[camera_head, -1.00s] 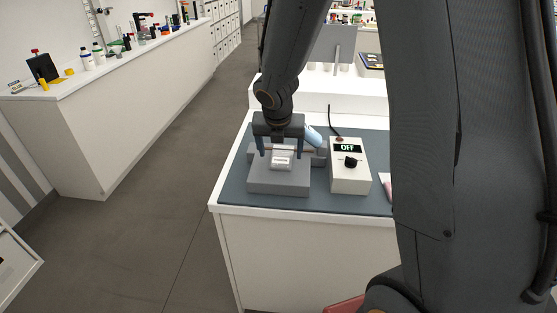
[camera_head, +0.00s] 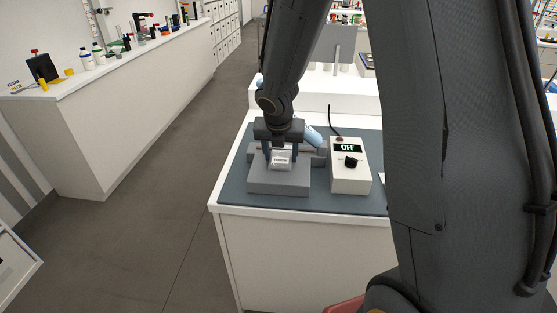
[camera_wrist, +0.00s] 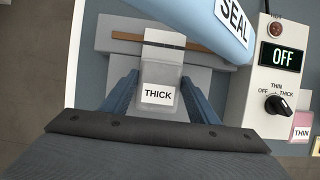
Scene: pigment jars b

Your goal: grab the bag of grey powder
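The bag of grey powder (camera_wrist: 160,77) is a small clear pouch with a white label reading THICK. It stands at the grey sealer block (camera_head: 265,181), and it also shows in the head view (camera_head: 281,160). My gripper (camera_wrist: 160,85) points down over it, with one blue finger on each side. In the head view my gripper (camera_head: 281,158) still shows narrow gaps between fingers and bag. In the wrist view the fingertips lie very close to the bag's edges, and contact is not clear.
A light blue SEAL handle (camera_wrist: 225,22) rises just behind the bag. A control box (camera_head: 350,165) reading OFF stands to the right. A pink item labelled THIN (camera_wrist: 303,126) lies beyond it. The dark mat (camera_head: 232,190) is bare at left.

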